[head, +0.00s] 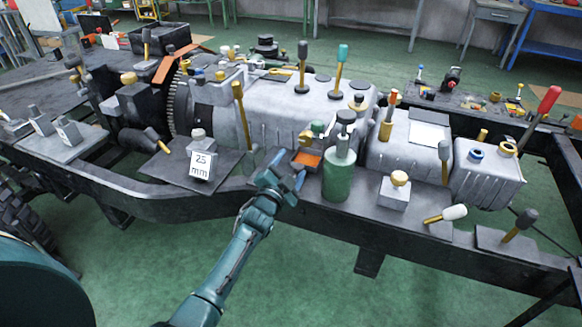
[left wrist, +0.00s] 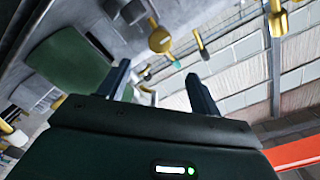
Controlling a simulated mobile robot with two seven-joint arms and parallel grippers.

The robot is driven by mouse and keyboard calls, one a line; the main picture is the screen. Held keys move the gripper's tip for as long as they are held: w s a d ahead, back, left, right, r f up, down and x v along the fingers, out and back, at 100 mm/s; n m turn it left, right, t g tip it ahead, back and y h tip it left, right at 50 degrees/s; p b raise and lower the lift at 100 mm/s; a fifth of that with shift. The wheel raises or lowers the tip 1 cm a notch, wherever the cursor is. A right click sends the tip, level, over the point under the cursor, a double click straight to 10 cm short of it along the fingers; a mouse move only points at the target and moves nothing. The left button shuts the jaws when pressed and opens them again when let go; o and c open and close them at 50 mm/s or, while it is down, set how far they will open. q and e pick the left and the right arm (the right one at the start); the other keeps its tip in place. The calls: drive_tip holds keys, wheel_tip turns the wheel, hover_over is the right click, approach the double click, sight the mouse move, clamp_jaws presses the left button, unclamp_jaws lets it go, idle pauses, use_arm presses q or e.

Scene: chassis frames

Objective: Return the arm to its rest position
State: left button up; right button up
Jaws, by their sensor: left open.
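My left gripper (head: 284,180) is in the middle of the head view, at the end of my teal arm coming up from the bottom. It is open, with blue fingers apart, close to the near rail of the chassis and left of a green bottle. In the left wrist view its two dark fingers (left wrist: 155,85) stand apart with nothing between them. My right gripper is not in view.
The green pump bottle (head: 338,176) stands just right of the gripper. A weight labelled 25 mm (head: 201,160) is to the left. The chassis rail (head: 170,205) runs across; green floor in front is clear.

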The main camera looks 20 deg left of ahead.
use_arm(q)
drive_tip(key=shift+w, duration=0.1)
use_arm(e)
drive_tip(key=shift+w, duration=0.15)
use_arm(q)
drive_tip(key=s+d+f+n+g+p, duration=0.1)
drive_tip(key=s+d+n+g+p, duration=0.1)
drive_tip(key=s, duration=0.9)
drive_tip(key=s+d+f+n+g+h+p, duration=0.1)
drive_tip(key=s+d+f+n+g+p, duration=0.1)
drive_tip(key=s, duration=0.9)
drive_tip(key=s+d+f+n+g+h+p, duration=0.1)
drive_tip(key=s+d+n+g+p, duration=0.1)
drive_tip(key=s, duration=0.9)
drive_tip(key=shift+s+d+f+n+g, duration=0.2)
drive_tip(key=shift+d+f+n+g, duration=0.15)
drive_tip(key=shift+d+g, duration=0.3)
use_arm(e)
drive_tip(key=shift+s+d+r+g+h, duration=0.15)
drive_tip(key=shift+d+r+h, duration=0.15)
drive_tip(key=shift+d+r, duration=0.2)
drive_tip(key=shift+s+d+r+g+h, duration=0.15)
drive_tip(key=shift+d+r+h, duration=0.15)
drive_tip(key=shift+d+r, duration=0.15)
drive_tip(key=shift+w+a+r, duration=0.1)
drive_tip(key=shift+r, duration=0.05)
